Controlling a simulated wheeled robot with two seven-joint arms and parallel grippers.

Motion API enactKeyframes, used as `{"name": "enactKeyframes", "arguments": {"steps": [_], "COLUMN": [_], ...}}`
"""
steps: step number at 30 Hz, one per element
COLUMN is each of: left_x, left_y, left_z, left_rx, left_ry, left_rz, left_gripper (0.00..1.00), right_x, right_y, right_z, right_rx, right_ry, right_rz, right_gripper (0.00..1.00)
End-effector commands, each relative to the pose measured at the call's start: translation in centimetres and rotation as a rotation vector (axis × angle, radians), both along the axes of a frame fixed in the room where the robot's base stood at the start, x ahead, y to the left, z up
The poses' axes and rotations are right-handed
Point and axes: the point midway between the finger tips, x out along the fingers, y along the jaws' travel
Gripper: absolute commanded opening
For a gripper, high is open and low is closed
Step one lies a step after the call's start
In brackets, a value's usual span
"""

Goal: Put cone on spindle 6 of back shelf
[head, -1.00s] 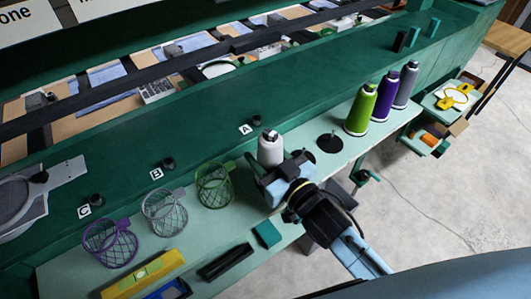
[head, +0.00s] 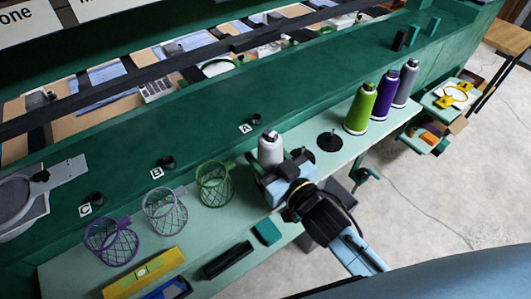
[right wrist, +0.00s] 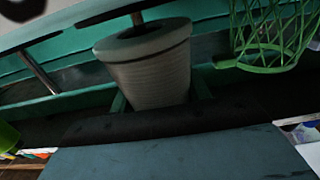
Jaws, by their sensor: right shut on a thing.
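A pale grey-white cone (head: 270,150) stands about upright over the light green back shelf (head: 345,158). My right gripper (head: 279,173) is shut on it from the front side. In the right wrist view the cone (right wrist: 150,68) shows upside down, its wide base up in the picture. A dark spindle pin (right wrist: 137,18) shows between a dark disc and the cone's base; whether the pin enters the cone is hard to tell. In the head view one bare spindle disc (head: 330,141) lies right of the cone, and another (head: 301,156) is partly behind the gripper. No spindle number is readable. My left gripper is out of view.
Green (head: 361,110), purple (head: 382,100) and grey (head: 405,85) cones stand to the right. A green wire basket (head: 214,184) is close left of the held cone, with grey (head: 165,211) and purple (head: 110,242) baskets beyond. A teal block (head: 267,232) lies in front.

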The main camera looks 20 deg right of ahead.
Motion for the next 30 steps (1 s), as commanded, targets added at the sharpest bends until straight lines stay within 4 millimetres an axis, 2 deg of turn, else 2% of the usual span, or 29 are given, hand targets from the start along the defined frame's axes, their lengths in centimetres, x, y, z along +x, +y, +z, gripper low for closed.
{"name": "enactKeyframes", "arguments": {"steps": [13, 14, 19, 30], "left_x": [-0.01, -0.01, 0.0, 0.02], "left_y": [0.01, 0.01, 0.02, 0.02], "left_z": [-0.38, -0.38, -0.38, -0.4], "left_rx": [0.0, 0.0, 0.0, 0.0], "left_ry": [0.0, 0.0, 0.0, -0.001], "left_rz": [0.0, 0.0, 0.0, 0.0], "left_gripper": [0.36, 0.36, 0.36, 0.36], "right_x": [0.01, 0.01, 0.01, -0.46], "right_y": [0.0, 0.0, 0.0, -0.17], "right_z": [-0.58, -0.57, -0.58, -0.73], "right_rx": [0.0, 0.0, 0.0, -0.001], "right_ry": [-0.001, -0.001, -0.001, 0.003], "right_rz": [0.0, 0.0, 0.0, 0.0], "right_gripper": [0.21, 0.5, 0.72, 0.73]}}
